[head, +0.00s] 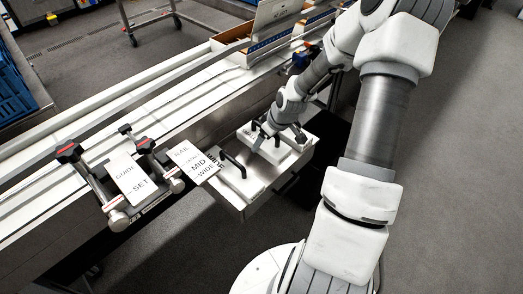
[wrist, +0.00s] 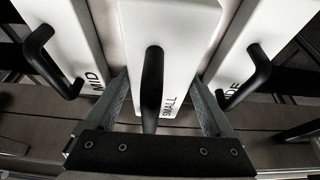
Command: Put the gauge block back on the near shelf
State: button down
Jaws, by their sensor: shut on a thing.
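In the wrist view, a white gauge block marked SMALL (wrist: 182,70), with a black bar handle, is in the middle. My gripper (wrist: 160,82) is shut on it, one finger along each side. A white block marked MID (wrist: 72,38) is at its left, and one whose visible letters end in DE (wrist: 258,28) at its right. In the head view, my gripper (head: 268,134) is low over the near shelf (head: 258,201), where white blocks with black handles sit. My arm partly hides them. I cannot tell whether the held block touches the shelf.
The conveyor rails (head: 130,98) run behind. An open carton (head: 275,22) stands farther back. Grey floor is open at right.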

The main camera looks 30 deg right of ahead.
aim_at(261, 147)
jog(key=shift+w+a+f, duration=0.15)
jog(key=shift+w+f, duration=0.55)
jog(key=shift+w, duration=0.3)
jog(key=shift+f+b, duration=0.8)
jog(key=shift+f, duration=1)
jog(key=shift+f, duration=0.2)
grip_release()
jog(key=shift+r, duration=0.1)
jog(key=p+v, duration=0.4)
jog(key=v, duration=0.8)
jog(key=shift+r, duration=0.15)
